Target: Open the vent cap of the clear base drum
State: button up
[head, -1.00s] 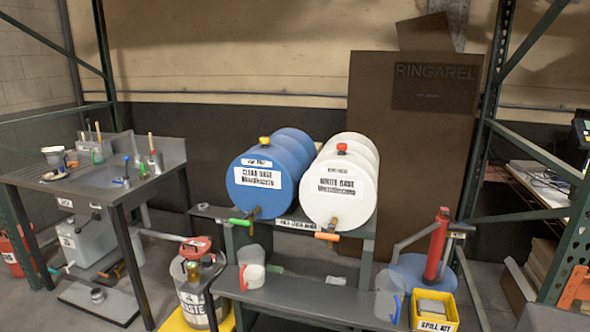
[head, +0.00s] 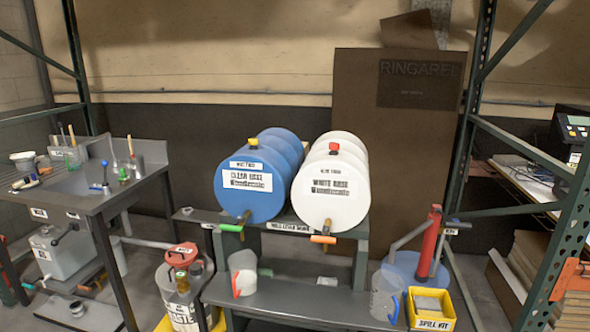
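The clear base drum (head: 252,198) is the blue drum lying on its side on a rack in the middle of the head view, its labelled end facing me. Its vent cap (head: 252,142) is a small yellow cap on top near the front end; I cannot tell at this size whether it is open or shut. A tap with a green handle (head: 231,228) sits low on the drum's face. My gripper is not in view.
The white base drum (head: 331,208) with a red cap (head: 334,147) lies right beside it.

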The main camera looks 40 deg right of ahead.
aim_at(253, 142)
jog(key=u, duration=0.6)
jog(key=k, duration=0.15)
jog(key=z, duration=1.8)
jog(key=k, duration=0.9)
jog(key=u, duration=0.2)
jog(key=i, duration=0.7)
jog(key=z, duration=0.05)
